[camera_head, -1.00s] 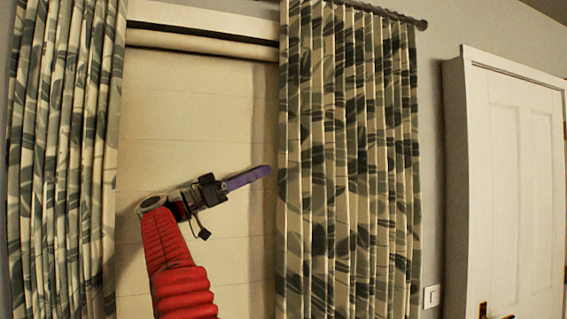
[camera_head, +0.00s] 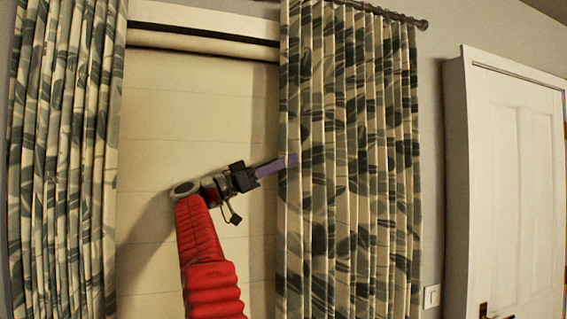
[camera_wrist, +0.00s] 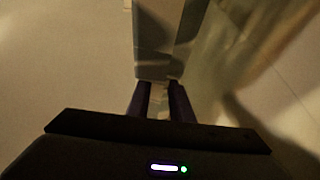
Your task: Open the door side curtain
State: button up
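The door side curtain (camera_head: 350,150) is pale with dark grey-green leaf shapes. It hangs in folds at the right of the window in the head view, nearer the door. My gripper (camera_head: 291,160) reaches from the left, and its purple fingers overlap the curtain's left edge. In the wrist view my gripper (camera_wrist: 160,87) has its two fingers apart, with a gap between them. A pale fold of the curtain (camera_wrist: 160,40) stands right at the fingertips. I cannot tell whether the fingers touch it.
A matching curtain (camera_head: 62,150) hangs at the left. A pale blind (camera_head: 190,110) covers the window between them. The curtain rod (camera_head: 400,17) ends above the right curtain. A white door (camera_head: 515,180) and a light switch (camera_head: 431,296) are at the right.

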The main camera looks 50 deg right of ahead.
grip_shut()
dwell(1.2)
